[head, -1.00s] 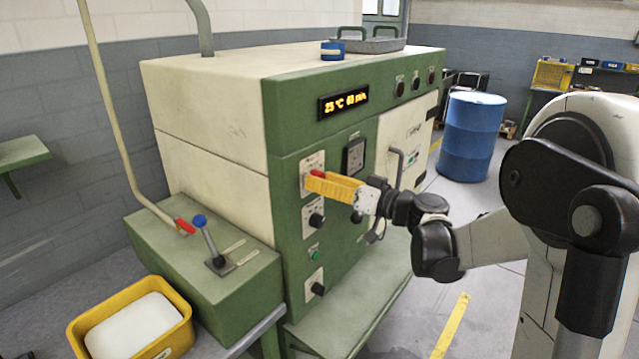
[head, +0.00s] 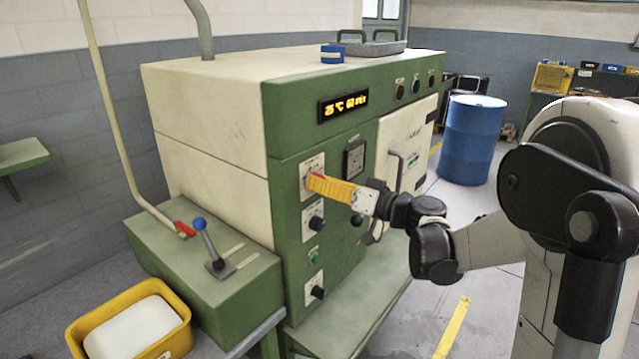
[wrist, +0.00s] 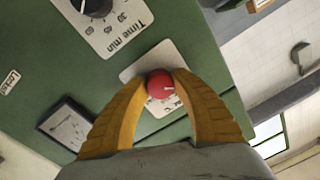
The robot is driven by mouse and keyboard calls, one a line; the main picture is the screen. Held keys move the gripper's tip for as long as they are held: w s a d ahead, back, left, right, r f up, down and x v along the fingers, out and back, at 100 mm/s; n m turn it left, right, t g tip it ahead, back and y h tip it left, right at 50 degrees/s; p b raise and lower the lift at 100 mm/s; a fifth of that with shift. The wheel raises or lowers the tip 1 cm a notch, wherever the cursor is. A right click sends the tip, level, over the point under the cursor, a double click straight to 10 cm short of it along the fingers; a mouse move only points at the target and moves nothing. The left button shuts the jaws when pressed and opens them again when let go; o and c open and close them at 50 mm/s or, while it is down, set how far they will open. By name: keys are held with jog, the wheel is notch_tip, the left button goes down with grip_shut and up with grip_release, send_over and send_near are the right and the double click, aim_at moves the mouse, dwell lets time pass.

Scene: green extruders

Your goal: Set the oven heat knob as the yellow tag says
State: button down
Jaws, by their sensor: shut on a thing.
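The oven (head: 290,120) is a green and cream machine with a lit display (head: 343,104) that seems to read 25 °C and 60 min. A red knob (wrist: 160,84) sits on the upper white dial plate (head: 306,165) of its front panel. My gripper (head: 313,182) has yellow ribbed fingers, shut on the red knob from both sides; the wrist view shows this closely. The fingers hide much of the dial's printing, so I cannot read its setting. A black knob (head: 315,222) on the "Time min" plate sits below. I cannot make out a yellow tag.
A lever with a blue ball (head: 199,224) stands on a green box left of the oven. A yellow bin (head: 183,337) is at lower left. The oven door handle (head: 396,170) is right of the panel. A blue drum (head: 471,140) stands behind.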

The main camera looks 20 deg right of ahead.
jog(key=m, duration=0.6)
jog(key=shift+m, duration=0.4)
dwell(0.4)
jog(key=c, duration=1)
grip_release()
jog(key=v, duration=1.2)
jog(key=shift+f, duration=0.2)
jog(key=shift+a, duration=0.15)
